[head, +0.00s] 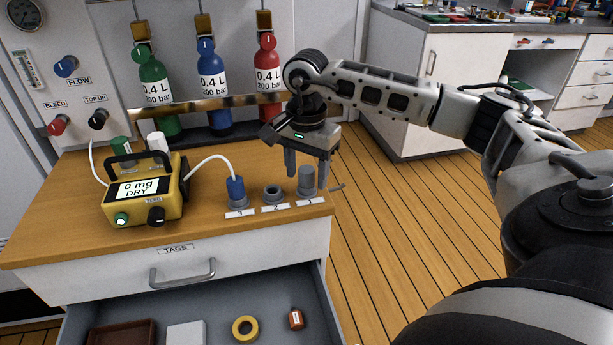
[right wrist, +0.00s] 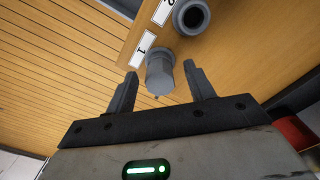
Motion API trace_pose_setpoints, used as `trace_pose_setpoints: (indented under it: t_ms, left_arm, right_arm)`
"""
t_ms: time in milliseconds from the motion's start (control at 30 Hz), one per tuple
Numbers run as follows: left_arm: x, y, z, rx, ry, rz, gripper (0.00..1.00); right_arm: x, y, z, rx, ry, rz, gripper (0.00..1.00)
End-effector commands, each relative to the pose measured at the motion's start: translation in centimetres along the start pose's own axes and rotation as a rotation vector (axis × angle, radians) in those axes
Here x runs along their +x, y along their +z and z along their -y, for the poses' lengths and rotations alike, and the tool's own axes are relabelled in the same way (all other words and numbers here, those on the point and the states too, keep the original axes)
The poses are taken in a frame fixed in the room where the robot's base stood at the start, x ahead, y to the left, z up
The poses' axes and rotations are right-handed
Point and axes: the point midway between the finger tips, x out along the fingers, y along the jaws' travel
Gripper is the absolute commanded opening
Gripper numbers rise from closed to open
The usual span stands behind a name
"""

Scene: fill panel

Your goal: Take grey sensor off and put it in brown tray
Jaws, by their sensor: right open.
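The grey sensor (head: 306,178) stands upright in the port labelled 1 at the right front corner of the wooden bench top. In the right wrist view the grey sensor (right wrist: 160,74) shows between the two fingertips, with a gap on each side. My right gripper (head: 307,182) is open and points down over it; in the wrist view the gripper (right wrist: 160,80) holds nothing. The brown tray (head: 122,335) lies at the left of the open drawer, partly cut off by the picture's lower edge. My left gripper is out of view.
Port 2 (head: 272,194) is empty; a blue plug (head: 236,188) with a white hose is in port 3. A yellow meter (head: 170,198) reads "0 mg DRY". The open drawer (head: 260,302) also holds a white block (head: 186,333), yellow tape ring (head: 245,328) and orange-brown bottle (head: 296,318).

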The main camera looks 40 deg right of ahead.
Motion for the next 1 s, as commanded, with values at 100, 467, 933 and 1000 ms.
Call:
trace_pose_setpoints:
  t_ms: [100, 467, 933, 1000]
  left_arm:
    - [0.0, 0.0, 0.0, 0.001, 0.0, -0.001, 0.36]
    - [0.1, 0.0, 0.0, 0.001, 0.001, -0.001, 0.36]
    - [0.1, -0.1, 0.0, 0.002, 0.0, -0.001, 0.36]
    - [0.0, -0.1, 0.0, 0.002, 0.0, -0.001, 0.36]
  right_arm:
    - [0.0, 0.0, 0.0, 0.001, 0.0, 0.0, 0.54]
    - [-0.1, 0.0, 0.0, 0.001, -0.001, 0.0, 0.06]
    - [-3.8, 0.3, 0.1, -0.002, -0.005, -0.001, 0.06]
    - [-5.1, 1.5, -0.3, -0.004, -0.006, -0.001, 0.06]
